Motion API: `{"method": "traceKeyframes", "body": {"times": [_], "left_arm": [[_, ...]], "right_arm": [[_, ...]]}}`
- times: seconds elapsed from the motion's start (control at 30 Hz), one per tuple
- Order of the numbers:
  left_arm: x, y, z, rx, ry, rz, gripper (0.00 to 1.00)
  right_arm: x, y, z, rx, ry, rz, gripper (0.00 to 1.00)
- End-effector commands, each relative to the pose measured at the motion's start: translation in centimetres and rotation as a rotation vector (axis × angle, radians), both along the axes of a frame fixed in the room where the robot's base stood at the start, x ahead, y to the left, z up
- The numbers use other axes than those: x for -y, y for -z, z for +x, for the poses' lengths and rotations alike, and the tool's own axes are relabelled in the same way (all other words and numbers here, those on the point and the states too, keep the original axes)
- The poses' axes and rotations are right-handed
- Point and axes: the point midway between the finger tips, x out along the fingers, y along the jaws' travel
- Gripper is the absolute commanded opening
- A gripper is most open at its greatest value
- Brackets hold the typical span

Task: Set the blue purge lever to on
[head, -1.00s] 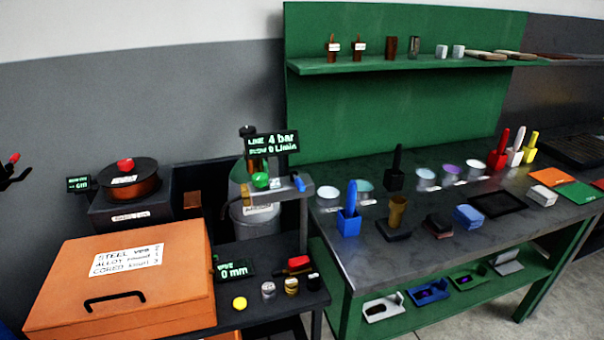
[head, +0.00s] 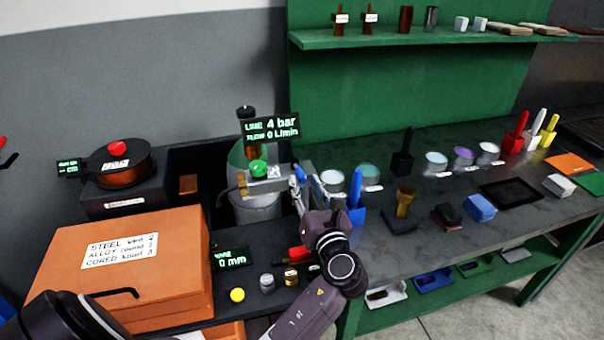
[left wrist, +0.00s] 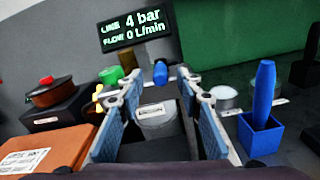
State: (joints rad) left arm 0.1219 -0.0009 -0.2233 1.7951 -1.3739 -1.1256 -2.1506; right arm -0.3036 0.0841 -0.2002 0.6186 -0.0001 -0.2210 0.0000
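The blue purge lever (head: 300,173) sits at the right end of the grey bracket (head: 275,186), beside a green knob (head: 258,168). In the left wrist view the blue lever (left wrist: 160,72) stands upright just beyond and between my fingertips. My left gripper (head: 304,188) is at the lever, its fingers spread; in the wrist view the gripper (left wrist: 157,88) is open with nothing between its pads. Whether a finger touches the lever I cannot tell. The display (head: 271,129) above reads line 4 bar, flow 0 L/min. My right gripper is not in view.
A blue holder with a blue-handled tool (head: 356,212) stands close to the right of my gripper. A grey cylinder (head: 257,208) is below the bracket. An orange case (head: 130,262) and wire spool (head: 122,166) are at left. The green-legged bench (head: 400,250) carries several cups and blocks.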

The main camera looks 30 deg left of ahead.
Motion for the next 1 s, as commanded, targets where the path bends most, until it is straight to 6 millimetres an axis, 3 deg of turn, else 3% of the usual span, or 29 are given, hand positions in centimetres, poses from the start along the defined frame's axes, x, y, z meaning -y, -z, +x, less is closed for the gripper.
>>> {"method": "traceKeyframes", "body": {"times": [0.2, 0.57, 0.87, 1.0], "left_arm": [[-2.2, -0.1, 1.9, 0.000, 0.000, 0.000, 0.33], [-2.7, 0.1, 2.3, 0.000, 0.002, -0.003, 0.33], [-2.6, 0.1, 2.3, 0.000, 0.002, -0.003, 0.01], [-2.6, 0.1, 2.3, 0.000, 0.002, -0.003, 0.00]], "right_arm": [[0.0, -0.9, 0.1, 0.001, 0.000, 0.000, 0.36], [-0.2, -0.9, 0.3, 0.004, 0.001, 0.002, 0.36], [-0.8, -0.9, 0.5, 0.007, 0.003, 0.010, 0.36], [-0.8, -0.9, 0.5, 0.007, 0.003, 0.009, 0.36]]}}
